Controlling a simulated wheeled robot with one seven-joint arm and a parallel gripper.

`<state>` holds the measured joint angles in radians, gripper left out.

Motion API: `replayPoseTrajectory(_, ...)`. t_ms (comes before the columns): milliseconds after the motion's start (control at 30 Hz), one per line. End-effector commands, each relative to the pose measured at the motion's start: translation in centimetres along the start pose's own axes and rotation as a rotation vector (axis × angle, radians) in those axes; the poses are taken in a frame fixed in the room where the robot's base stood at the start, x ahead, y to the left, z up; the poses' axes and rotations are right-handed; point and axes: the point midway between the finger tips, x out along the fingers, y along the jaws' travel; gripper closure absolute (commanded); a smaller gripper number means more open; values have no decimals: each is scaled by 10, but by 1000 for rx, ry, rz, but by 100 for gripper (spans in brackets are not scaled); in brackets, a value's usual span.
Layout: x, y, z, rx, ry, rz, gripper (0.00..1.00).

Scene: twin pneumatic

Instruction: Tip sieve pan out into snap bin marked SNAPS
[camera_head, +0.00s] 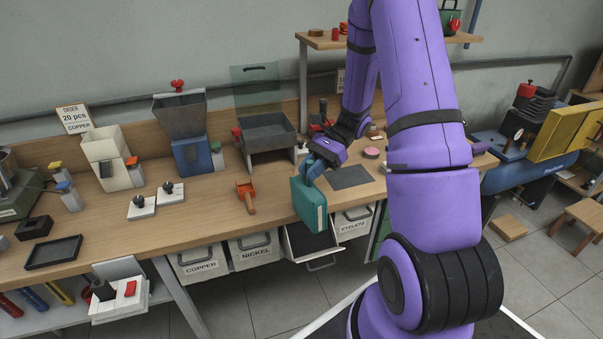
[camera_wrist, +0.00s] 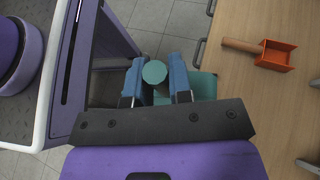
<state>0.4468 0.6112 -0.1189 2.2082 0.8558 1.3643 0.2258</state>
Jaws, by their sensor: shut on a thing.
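The teal sieve pan (camera_head: 310,207) is turned up on its side at the bench's front edge, above a pulled-out bin. My gripper (camera_head: 314,168) is shut on the pan's handle; in the wrist view the handle's round teal end (camera_wrist: 154,72) shows between the blue fingers (camera_wrist: 155,85). Part of the pan (camera_wrist: 202,84) shows behind the right finger. The open bin (camera_head: 322,260) sits between the NICKEL and EYELETS bins; its dark inside shows, but I cannot read its label. I cannot see what is in the pan.
Bins marked COPPER (camera_head: 202,264), NICKEL (camera_head: 256,249) and EYELETS (camera_head: 354,223) are shut under the bench. An orange scoop (camera_head: 247,196) lies on the bench left of the pan; it also shows in the wrist view (camera_wrist: 275,55). A dark grey mat (camera_head: 349,177) lies right of the pan.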

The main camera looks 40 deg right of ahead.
Motion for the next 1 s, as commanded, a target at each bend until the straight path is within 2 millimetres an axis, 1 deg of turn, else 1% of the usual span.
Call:
replayPoseTrajectory(200, -17, 4, -7, -17, -104, -10, 100)
replayPoseTrajectory(400, -28, 6, -11, -30, -173, -15, 100)
replayPoseTrajectory(633, -33, 7, -13, -38, -205, -18, 100)
replayPoseTrajectory(1000, -33, 7, -13, -38, -207, -17, 100)
